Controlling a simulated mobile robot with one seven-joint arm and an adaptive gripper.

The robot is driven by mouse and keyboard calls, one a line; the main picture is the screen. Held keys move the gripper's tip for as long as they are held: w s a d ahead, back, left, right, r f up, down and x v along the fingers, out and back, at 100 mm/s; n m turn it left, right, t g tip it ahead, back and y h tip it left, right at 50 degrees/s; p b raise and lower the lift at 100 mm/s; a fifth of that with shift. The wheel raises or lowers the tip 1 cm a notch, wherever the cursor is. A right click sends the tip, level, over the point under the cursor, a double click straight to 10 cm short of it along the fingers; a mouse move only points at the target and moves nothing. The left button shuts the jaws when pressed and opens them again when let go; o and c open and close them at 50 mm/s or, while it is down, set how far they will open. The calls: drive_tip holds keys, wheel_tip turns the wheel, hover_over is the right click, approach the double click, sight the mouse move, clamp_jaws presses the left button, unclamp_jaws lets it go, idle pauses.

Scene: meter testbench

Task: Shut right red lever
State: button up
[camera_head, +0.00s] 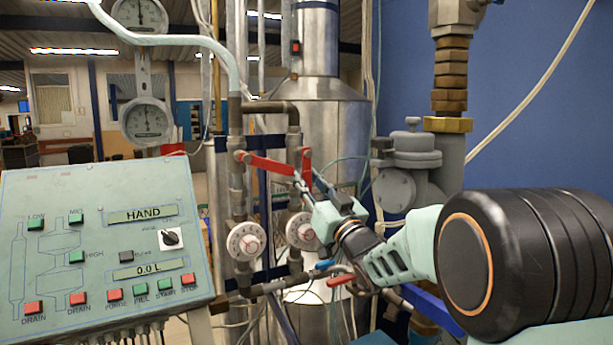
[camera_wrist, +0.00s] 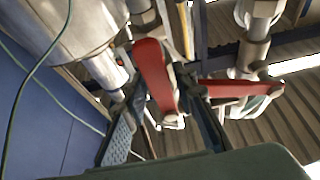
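The right red lever (camera_head: 306,165) stands steeply on its pipe in the head view, just beyond my fingertips. In the wrist view the right red lever (camera_wrist: 154,75) reaches in between my two fingers. My gripper (camera_head: 308,179) points up and left at it. In the wrist view my gripper (camera_wrist: 165,88) has its fingers apart, one on each side of the lever. Whether either finger touches it I cannot tell. The left red lever (camera_head: 264,163) lies nearly level, sloping down to the right; it also shows right of my fingers in the wrist view (camera_wrist: 230,88).
Two round white dials (camera_head: 245,241) (camera_head: 301,231) sit on the pipes below the levers. A lower red handle (camera_head: 341,280) and a blue handle (camera_head: 325,264) are under my gripper. A control panel (camera_head: 100,240) fills the left. A metal tank (camera_head: 325,120) stands behind.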

drive_tip(key=shift+w, duration=0.1)
drive_tip(key=shift+c, duration=0.4)
clamp_jaws()
drive_tip(key=shift+w+d+f+n+b, duration=0.15)
drive_tip(key=shift+n+b, duration=0.25)
drive_tip(key=shift+b, duration=0.25)
drive_tip(key=shift+w+d+n+g+y+b, duration=0.15)
drive_tip(key=shift+d+n+g+y+b, duration=0.15)
drive_tip(key=shift+n+g+y+b, duration=0.55)
drive_tip(key=shift+w+d+r+n+g+y+b, duration=0.2)
drive_tip(key=shift+n+b, duration=0.15)
drive_tip(key=shift+n, duration=0.4)
drive_tip(key=shift+w+d+r+n+g+y+b, duration=0.15)
drive_tip(key=shift+n+b, duration=0.2)
drive_tip(key=shift+n, duration=0.4)
drive_tip(key=shift+w+d+r+n+g+y+b, duration=0.1)
drive_tip(key=shift+d+n+b, duration=0.2)
drive_tip(key=shift+n, duration=0.45)
drive_tip(key=shift+a, duration=0.1)
